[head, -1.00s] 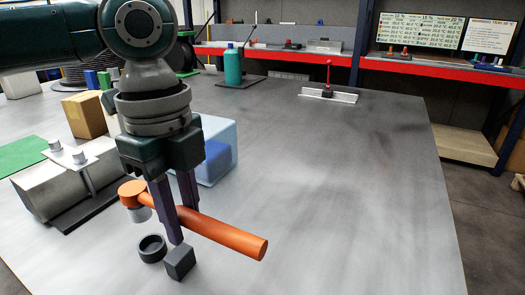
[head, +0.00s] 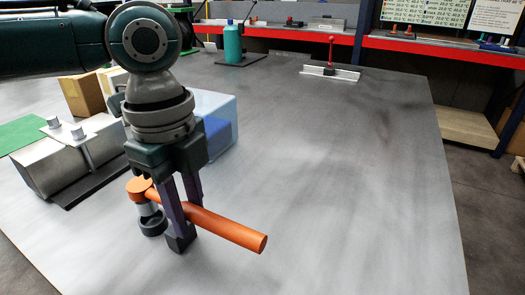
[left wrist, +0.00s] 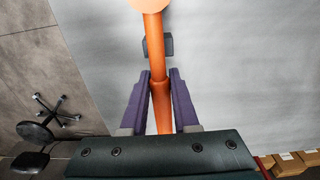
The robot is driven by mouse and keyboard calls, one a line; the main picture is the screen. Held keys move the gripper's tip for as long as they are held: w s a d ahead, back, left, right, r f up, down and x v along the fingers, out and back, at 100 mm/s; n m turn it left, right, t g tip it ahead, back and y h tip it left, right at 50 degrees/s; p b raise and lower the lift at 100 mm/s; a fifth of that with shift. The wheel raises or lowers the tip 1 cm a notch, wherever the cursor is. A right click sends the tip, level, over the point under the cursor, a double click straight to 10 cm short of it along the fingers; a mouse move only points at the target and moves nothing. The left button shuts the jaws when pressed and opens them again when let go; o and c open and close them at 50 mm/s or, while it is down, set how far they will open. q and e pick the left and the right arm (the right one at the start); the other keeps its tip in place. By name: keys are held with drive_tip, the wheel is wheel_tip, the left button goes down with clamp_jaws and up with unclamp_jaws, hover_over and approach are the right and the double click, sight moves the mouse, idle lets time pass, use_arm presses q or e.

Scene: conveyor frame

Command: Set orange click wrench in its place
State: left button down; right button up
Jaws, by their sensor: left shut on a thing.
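The orange click wrench (head: 226,228) is held level between the purple fingers of my left gripper (head: 187,222), which is shut on its handle. It also shows in the left wrist view (left wrist: 154,45), running between the fingers (left wrist: 161,88). Its round head is at the left, with a grey stub below it. A dark ring (head: 152,226) stands on the table just under the stub; I cannot tell whether they touch. A dark block (head: 178,245) sits below the fingers, partly hidden; it also shows beside the handle in the left wrist view (left wrist: 168,44). My right gripper is not in view.
A clamped metal piece (head: 75,155) and a blue see-through box (head: 218,136) stand left of and behind the gripper. A teal bottle (head: 232,44) and a red-handled fixture (head: 331,70) are farther back. The grey table (head: 350,170) is clear at right.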

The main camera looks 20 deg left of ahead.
use_arm(q)
drive_tip(key=shift+f, duration=0.4)
drive_tip(key=shift+r, duration=0.1)
drive_tip(key=shift+p, duration=0.4)
drive_tip(key=shift+p, duration=0.4)
drive_tip(key=shift+f, duration=0.25)
drive_tip(key=shift+f+b, duration=0.7)
drive_tip(key=shift+f, duration=0.55)
